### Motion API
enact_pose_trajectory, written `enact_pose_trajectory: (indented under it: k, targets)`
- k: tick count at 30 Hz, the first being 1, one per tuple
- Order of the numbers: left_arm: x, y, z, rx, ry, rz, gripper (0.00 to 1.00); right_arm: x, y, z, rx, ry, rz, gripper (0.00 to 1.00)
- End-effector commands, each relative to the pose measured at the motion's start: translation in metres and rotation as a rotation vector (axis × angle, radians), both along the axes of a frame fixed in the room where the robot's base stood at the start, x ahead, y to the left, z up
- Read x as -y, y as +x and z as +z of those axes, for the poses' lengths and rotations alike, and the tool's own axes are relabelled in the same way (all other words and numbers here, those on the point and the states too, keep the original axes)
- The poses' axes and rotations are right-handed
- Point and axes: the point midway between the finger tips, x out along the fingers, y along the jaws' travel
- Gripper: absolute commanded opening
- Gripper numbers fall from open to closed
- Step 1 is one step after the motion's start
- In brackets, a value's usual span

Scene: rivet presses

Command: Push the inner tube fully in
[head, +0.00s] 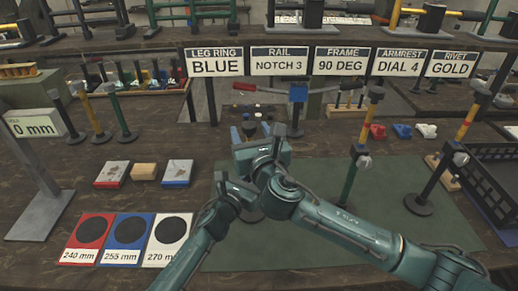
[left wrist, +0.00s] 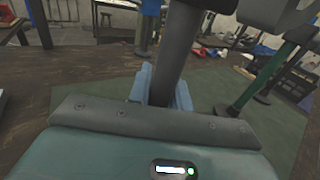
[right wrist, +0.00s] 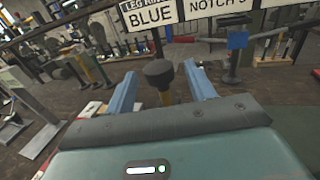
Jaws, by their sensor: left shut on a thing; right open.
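A dark grey outer tube (left wrist: 176,60) rises between the blue fingers of my left gripper (left wrist: 162,88), which is shut on it. In the head view my left gripper is mostly hidden by my arms. In the head view my right gripper (head: 258,130) is near the middle, above the left one. My arms hide most of the tube there, so I cannot tell how far the inner tube is in.
Signs (head: 279,61) hang behind. Red, blue and white pads (head: 148,240) and small blocks (head: 144,171) lie left. The green mat (head: 310,245) has free room.

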Motion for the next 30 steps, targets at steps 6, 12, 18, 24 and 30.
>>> enact_pose_trajectory:
  k: [6, 12, 18, 24, 30]
  targets:
    - [0.000, 0.001, 0.001, 0.001, 0.000, 0.001, 0.00, 0.012, -0.046, -0.002, -0.003, -0.001, 0.002, 0.54]
    - [0.000, 0.001, 0.001, 0.001, 0.000, 0.001, 0.00, 0.021, -0.082, -0.002, -0.004, -0.001, 0.002, 0.54]
    - [-0.001, 0.001, 0.001, 0.002, 0.001, 0.001, 0.00, 0.025, -0.099, -0.001, -0.002, -0.001, 0.000, 0.54]
    - [-0.001, 0.001, 0.001, 0.002, 0.001, 0.001, 0.00, 0.025, -0.101, -0.001, -0.002, -0.001, -0.001, 0.54]
    - [-0.001, 0.001, 0.001, 0.002, 0.001, 0.001, 0.00, 0.025, -0.101, -0.001, -0.002, -0.001, 0.000, 0.54]
